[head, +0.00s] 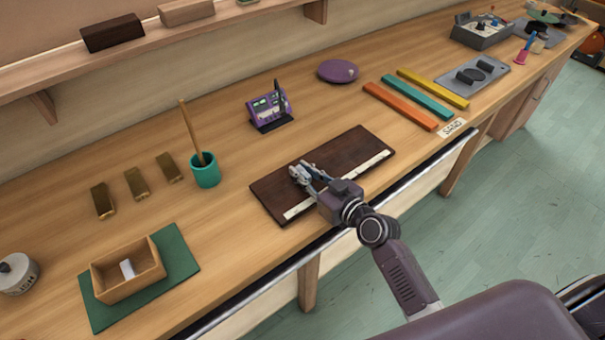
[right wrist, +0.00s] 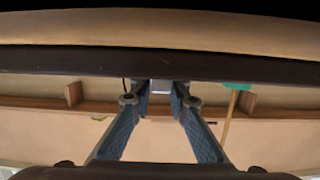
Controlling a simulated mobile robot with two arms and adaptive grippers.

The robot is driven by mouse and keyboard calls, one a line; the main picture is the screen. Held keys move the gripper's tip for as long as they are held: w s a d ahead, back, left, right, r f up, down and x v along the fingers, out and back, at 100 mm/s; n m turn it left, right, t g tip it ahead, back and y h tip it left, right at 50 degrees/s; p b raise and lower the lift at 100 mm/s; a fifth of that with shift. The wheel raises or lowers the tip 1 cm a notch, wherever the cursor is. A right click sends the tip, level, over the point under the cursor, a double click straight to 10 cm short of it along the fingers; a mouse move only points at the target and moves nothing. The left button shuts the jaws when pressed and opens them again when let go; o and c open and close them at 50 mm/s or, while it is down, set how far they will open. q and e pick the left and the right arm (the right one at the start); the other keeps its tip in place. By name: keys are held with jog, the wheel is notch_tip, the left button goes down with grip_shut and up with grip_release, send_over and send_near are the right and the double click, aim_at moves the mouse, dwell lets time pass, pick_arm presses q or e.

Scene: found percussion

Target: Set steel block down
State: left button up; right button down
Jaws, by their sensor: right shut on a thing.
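My right gripper (head: 301,172) is over the dark wooden board (head: 345,157), which has a pale strip along its front edge. It is shut on a small light-grey piece, which I take to be the steel block (right wrist: 161,87), seen between the fingertips in the right wrist view. The fingers (right wrist: 160,100) hide much of the block. In the head view the block is too small and covered to make out clearly. I cannot tell whether it touches the board. My left gripper is not in view.
Left of the board stand a teal cup (head: 205,173) with a stick, several brass bars (head: 137,183) and an open wooden box (head: 128,268) on a green mat (head: 182,257). A purple device (head: 270,112) is behind; coloured bars (head: 415,97) lie right. Bench between is clear.

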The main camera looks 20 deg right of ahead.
aim_at(303, 172)
jog(key=shift+r, duration=0.1)
notch_tip(303, 172, up, 20)
jog(key=p, duration=0.1)
jog(key=s+d+f+n+g+y, duration=0.1)
jog(key=s+f+n+g+y, duration=0.1)
jog(key=s, duration=0.7)
jog(key=s+f+n+g+y, duration=0.2)
jog(key=s+n+g+y, duration=0.1)
jog(key=s, duration=0.5)
jog(key=n+y, duration=0.1)
jog(key=y, duration=0.1)
jog(key=shift+s+d+f+n+g+y, duration=0.15)
jog(key=shift+s+d+n+g+y, duration=0.15)
jog(key=shift+s+d+n, duration=0.1)
jog(key=shift+w+a, duration=0.1)
